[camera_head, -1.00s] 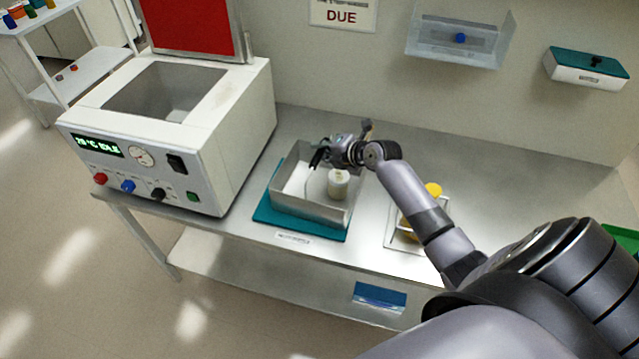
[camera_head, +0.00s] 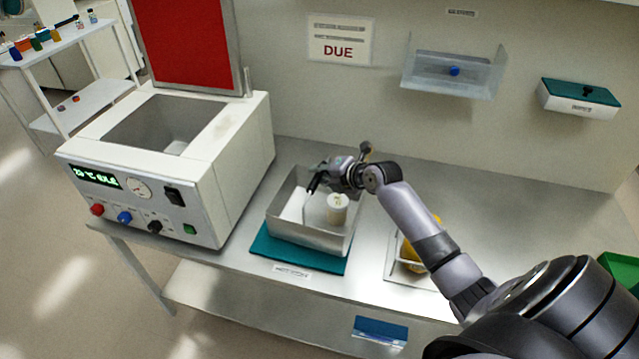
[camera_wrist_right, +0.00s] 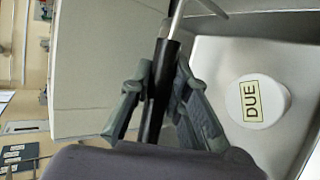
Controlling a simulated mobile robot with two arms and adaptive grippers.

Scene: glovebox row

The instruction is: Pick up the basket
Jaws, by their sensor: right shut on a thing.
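The basket (camera_head: 333,241) is an open metal box above a teal mat (camera_head: 264,245) on the bench. It looks lifted slightly, with more of the mat showing in front of it. A white jar (camera_head: 337,210) stands inside; its lid reads DUE in the right wrist view (camera_wrist_right: 260,101). My right gripper (camera_head: 320,181) is over the basket, shut on its black handle grip (camera_wrist_right: 158,85), from which a thin metal rod runs. The basket's far right corner is partly hidden by my arm. My left gripper is not in view.
A white bath unit (camera_head: 215,165) with an open top and raised red lid stands left. A rack with a yellow item (camera_head: 408,255) is right, partly behind my arm. A clear wall bin (camera_head: 452,72) and a teal-lidded box (camera_head: 580,97) hang behind. Bare bench lies at right.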

